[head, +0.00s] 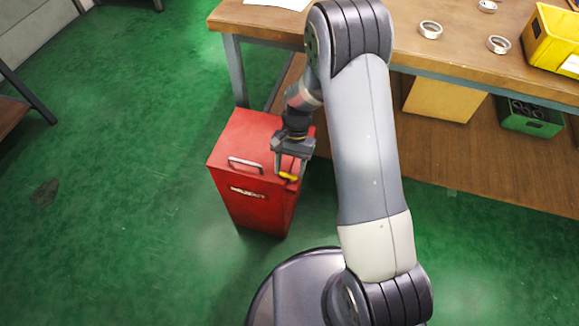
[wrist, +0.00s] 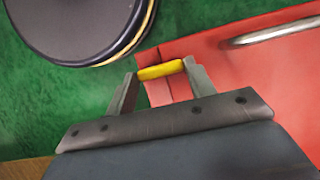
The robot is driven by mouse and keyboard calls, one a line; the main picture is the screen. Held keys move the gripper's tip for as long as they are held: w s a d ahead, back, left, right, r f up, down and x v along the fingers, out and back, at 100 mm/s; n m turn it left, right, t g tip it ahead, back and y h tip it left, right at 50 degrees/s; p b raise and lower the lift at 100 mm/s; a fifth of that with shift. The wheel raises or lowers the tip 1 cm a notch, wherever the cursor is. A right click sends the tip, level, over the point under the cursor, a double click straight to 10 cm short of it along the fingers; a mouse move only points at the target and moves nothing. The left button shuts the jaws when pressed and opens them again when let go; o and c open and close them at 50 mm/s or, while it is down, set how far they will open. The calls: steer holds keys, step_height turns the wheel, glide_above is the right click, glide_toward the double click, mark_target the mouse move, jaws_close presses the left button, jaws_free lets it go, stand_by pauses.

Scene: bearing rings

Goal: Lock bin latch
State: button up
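The red bin (head: 238,140) stands on the green floor with its lid down. The yellow latch (head: 288,176) is a short bar at the right of its front edge. My gripper (head: 290,170) is over that corner, pointing down, with its fingers spread apart. In the wrist view, the yellow latch (wrist: 160,70) lies across the space between the two fingertips (wrist: 160,73), with one finger near each end. I cannot tell whether either finger touches it. The red lid (wrist: 250,75) fills the right of that view.
A silver handle (head: 245,164) is on the lid, left of the latch. The wooden workbench (head: 270,18) stands behind and to the right, with metal rings (head: 430,30) and a yellow crate (head: 553,38) on top. Open green floor lies left of the bin.

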steer(key=o, duration=0.5)
steer(key=shift+c, duration=0.2)
steer(key=p+v, duration=0.2)
steer(key=v, duration=0.8)
steer(key=shift+w+r, duration=0.15)
steer(key=shift+r, duration=0.25)
steer(key=b+x, duration=0.2)
steer(key=x, duration=0.9)
steer(key=shift+w+r, duration=0.1)
steer(key=shift+r, duration=0.05)
